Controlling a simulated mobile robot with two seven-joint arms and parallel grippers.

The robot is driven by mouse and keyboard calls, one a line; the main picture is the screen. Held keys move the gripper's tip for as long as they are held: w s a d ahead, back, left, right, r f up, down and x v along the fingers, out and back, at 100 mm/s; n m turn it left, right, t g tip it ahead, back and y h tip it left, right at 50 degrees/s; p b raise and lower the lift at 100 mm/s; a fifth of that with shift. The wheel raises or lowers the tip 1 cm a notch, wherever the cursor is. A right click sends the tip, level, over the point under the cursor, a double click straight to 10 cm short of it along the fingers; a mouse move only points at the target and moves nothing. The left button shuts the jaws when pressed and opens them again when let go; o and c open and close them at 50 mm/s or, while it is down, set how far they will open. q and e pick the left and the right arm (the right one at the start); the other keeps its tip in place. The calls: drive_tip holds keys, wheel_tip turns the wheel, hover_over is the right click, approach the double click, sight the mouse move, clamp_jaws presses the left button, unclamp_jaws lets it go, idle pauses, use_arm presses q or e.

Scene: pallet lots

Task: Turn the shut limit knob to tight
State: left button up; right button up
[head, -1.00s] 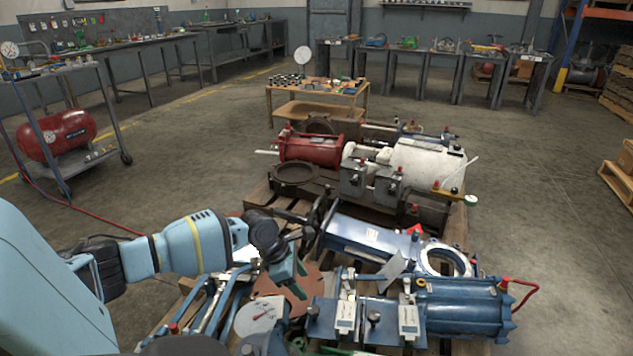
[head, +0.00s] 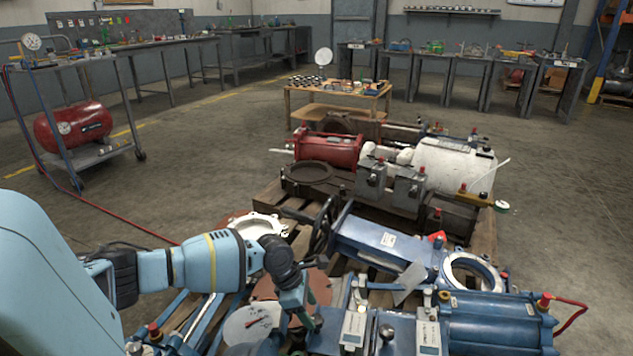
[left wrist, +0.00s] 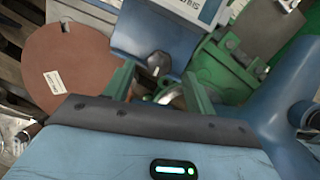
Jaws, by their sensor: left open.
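My left gripper (head: 302,312) points down with open green fingers. In the left wrist view it (left wrist: 158,90) also shows open, with nothing held. A dark knob (head: 317,322) on a blue block sits close by its fingertips. In the left wrist view a dark knob with a pale mark (left wrist: 157,62) on the blue block (left wrist: 150,35) shows just beyond the gap between the fingers. A similar black knob (head: 386,332) stands on the blue block to the right. I cannot read which knob is the shut limit one, nor its setting. My right gripper is not in view.
A blue cylinder (head: 490,318) is at right. Valve parts crowd the pallet; open floor (head: 205,150) lies beyond.

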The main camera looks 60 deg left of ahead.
sight(316, 319)
use_arm(q)
drive_tip(key=shift+b+x, duration=0.7)
drive_tip(key=shift+x, duration=1)
drive_tip(key=shift+r, duration=0.1)
